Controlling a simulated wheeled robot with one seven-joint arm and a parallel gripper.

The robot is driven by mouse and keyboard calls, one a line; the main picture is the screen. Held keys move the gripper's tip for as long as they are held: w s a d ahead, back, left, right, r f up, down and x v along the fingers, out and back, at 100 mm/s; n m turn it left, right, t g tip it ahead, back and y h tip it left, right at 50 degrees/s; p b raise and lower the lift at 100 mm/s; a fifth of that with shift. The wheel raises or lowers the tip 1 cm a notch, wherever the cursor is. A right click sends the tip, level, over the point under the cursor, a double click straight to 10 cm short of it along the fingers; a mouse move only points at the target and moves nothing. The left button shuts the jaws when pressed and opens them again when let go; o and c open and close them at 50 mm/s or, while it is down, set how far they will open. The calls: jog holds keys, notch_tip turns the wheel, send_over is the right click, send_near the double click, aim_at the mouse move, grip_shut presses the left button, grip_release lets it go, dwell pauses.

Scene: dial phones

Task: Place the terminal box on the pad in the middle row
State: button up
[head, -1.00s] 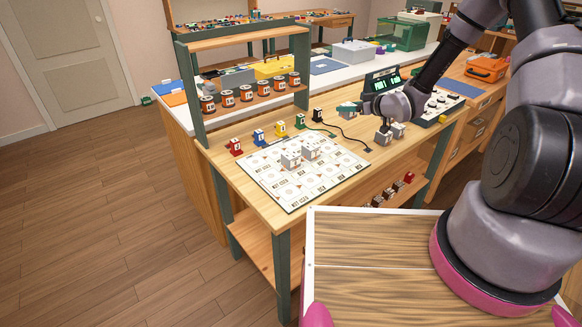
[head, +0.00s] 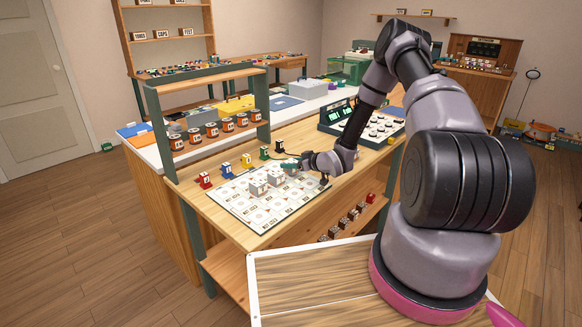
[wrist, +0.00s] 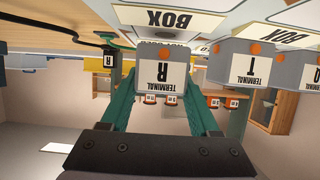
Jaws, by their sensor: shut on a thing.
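My gripper (head: 291,163) is at the far right part of the white printed mat (head: 238,204) on the bench. The wrist picture is upside down. Another terminal box (wrist: 253,70), marked T, is beside it to the right. Two grey boxes stand on the mat in the head view, one nearer (head: 257,188) and one farther (head: 275,178). I cannot tell whether the held box touches the mat.
Small red (head: 204,180), blue (head: 226,169), yellow (head: 246,160) and black (head: 279,145) blocks line the mat's back edge. A rack of orange-labelled jars (head: 211,129) stands behind. A keypad console (head: 368,124) is to the right. The mat's near left part is clear.

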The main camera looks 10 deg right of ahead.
jog(key=shift+f, duration=0.55)
jog(key=shift+f, duration=0.1)
jog(key=o, duration=1.4)
